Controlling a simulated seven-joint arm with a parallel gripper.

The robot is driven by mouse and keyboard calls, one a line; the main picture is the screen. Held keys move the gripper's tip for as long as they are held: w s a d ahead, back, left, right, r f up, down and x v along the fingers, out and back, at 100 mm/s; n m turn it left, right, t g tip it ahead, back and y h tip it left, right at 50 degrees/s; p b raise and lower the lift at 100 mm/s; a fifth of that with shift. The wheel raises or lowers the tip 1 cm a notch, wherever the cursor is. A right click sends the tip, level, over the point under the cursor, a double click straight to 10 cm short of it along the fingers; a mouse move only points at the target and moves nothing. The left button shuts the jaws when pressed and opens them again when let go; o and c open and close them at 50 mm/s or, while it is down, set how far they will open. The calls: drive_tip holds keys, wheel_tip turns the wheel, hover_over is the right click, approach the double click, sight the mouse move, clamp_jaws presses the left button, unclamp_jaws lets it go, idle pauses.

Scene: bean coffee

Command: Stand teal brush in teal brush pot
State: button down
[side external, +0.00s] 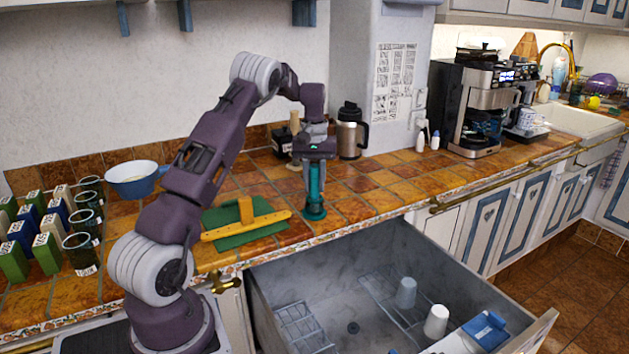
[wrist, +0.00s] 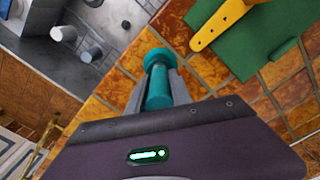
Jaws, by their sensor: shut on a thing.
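My gripper (side external: 315,172) points down over the counter near its front edge, shut on the teal brush (side external: 315,186). The brush is upright in the side view. In the wrist view, the brush (wrist: 159,92) lies between the fingers of my gripper (wrist: 157,78). A wider round teal piece (side external: 314,213) is at the brush's lower end, at counter level; it also shows in the wrist view (wrist: 156,56). I cannot tell whether this piece is the brush pot or the brush's own wide end. No separate teal pot is clearly visible elsewhere.
A yellow-orange tool (side external: 245,226) lies on a green mat (side external: 222,216) just left. An open drawer (side external: 400,265) below holds cups and racks. A steel flask (side external: 350,133) stands behind; a blue pan (side external: 135,181) and several tins and boxes stand left.

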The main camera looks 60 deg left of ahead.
sight(317, 167)
drive_tip(key=shift+f, duration=0.35)
idle(0.6)
drive_tip(key=c, duration=1.1)
unclamp_jaws()
drive_tip(key=r, duration=0.5)
drive_tip(key=d+r, duration=0.1)
drive_tip(key=r, duration=0.2)
drive_tip(key=shift+r, duration=0.1)
drive_tip(key=s+d+r+m+t, duration=0.2)
drive_tip(key=s+d+r+m, duration=0.3)
drive_tip(key=d, duration=0.6)
drive_tip(key=s+d+r+t, duration=0.1)
drive_tip(key=s+d+r, duration=0.2)
drive_tip(key=d+r, duration=0.6)
drive_tip(key=s+d+f+m+t, duration=0.1)
drive_tip(key=s+d+f+m, duration=0.1)
drive_tip(key=s+d, duration=0.2)
drive_tip(key=s+d+f+m, duration=0.2)
drive_tip(key=s+d, duration=0.3)
drive_tip(key=s, duration=0.3)
drive_tip(key=s+d+f+m+t, duration=0.1)
drive_tip(key=s+d+f+m, duration=0.1)
drive_tip(key=s+d, duration=0.2)
drive_tip(key=shift+s+d+t, duration=0.15)
drive_tip(key=shift+s+d, duration=0.05)
drive_tip(key=shift+s, duration=0.45)
drive_tip(key=shift+s+d+t, duration=0.15)
drive_tip(key=shift+s, duration=0.45)
